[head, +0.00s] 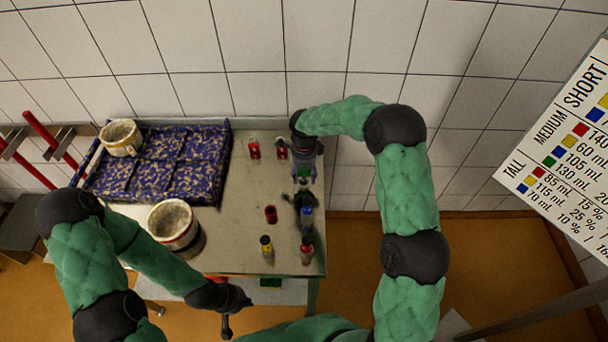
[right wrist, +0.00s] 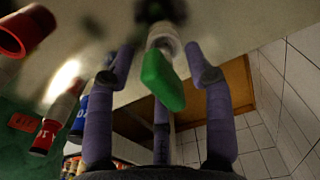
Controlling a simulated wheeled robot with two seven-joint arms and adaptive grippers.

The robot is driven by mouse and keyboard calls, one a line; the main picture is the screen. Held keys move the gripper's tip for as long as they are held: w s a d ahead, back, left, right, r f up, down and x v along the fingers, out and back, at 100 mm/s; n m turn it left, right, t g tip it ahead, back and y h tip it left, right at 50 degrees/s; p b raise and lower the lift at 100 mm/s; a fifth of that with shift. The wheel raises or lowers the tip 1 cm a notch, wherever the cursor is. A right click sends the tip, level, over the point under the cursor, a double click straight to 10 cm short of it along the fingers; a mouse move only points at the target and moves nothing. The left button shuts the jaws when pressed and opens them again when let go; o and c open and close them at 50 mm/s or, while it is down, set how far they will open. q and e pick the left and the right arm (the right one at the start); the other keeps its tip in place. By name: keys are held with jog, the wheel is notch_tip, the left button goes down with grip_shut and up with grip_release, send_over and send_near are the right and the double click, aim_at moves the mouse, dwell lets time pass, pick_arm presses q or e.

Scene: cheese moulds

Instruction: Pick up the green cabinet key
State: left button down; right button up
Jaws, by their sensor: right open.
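The green item that I take for the green cabinet key (right wrist: 163,78) is large in the right wrist view, beside a pale round part. It appears between the purple fingers of my right gripper (right wrist: 160,62), which are spread apart; I see no contact. In the head view my right gripper (head: 304,166) points down over the right part of the table, and a small green patch shows at its tips. It hides part of what lies under it. My left gripper (head: 240,298) is low at the table's front edge, empty as far as I can see; its fingers are too small to judge.
Small bottles with blue (head: 307,216), red (head: 306,250) and yellow (head: 266,247) parts stand near the table's right edge. A red cup (head: 271,214) and a red-and-white item (head: 253,149) are nearby. A speckled blue tray (head: 212,185) and a mould (head: 172,222) stand left.

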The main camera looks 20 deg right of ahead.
grip_shut()
dwell(0.4)
